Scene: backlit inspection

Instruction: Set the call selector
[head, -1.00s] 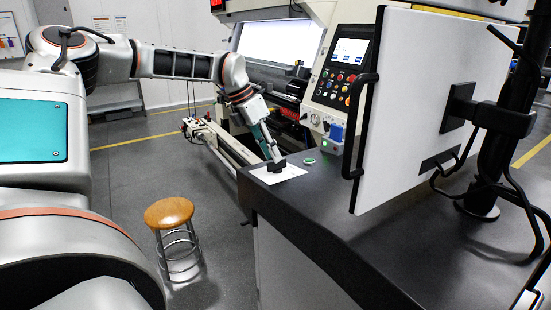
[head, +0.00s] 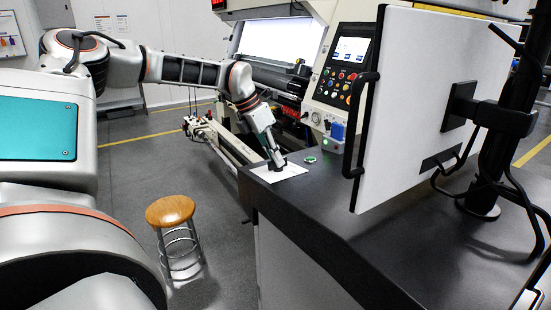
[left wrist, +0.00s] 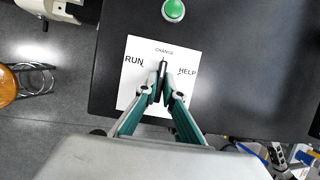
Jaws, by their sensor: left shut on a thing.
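The call selector is a small dark knob (left wrist: 163,66) on a white label plate (left wrist: 134,88) printed RUN at left, CHANGE at the top and HELP at right. The plate also shows in the head view (head: 290,173), flat near the corner of the dark counter. My left gripper (left wrist: 162,88) is shut on the knob from above, and its fingers hide much of it. The visible end of the knob points roughly toward CHANGE in the left wrist view. In the head view my left gripper (head: 276,163) reaches down onto the plate. My right gripper is not in view.
A green button (left wrist: 173,9) sits on the counter beyond the plate. A white panel with a black handle (head: 425,95) stands at the counter's right. A machine with a control panel (head: 345,65) is behind. A wooden stool (head: 170,211) stands on the floor at left.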

